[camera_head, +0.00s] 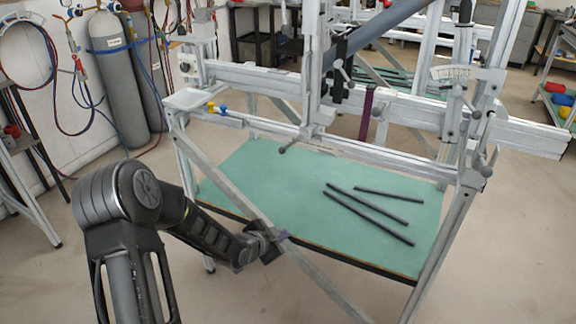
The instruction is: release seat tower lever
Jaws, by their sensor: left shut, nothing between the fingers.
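My left arm comes in from the lower left. Its gripper (275,243) is shut and empty, low in front of the diagonal brace of the frame jig (255,73). An upright tower (313,65) stands on the jig's rails, well above and to the right of the gripper. A black clamp with a lever (341,70) sits beside this tower. A small dark handle (287,149) sticks out at the tower's foot. I cannot tell for sure which of these is the seat tower lever. The gripper is apart from both. My right gripper is not in view.
A green shelf (270,185) inside the jig's stand holds three dark tubes (370,215). Gas cylinders (118,80) stand at the back left. The floor in front is clear.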

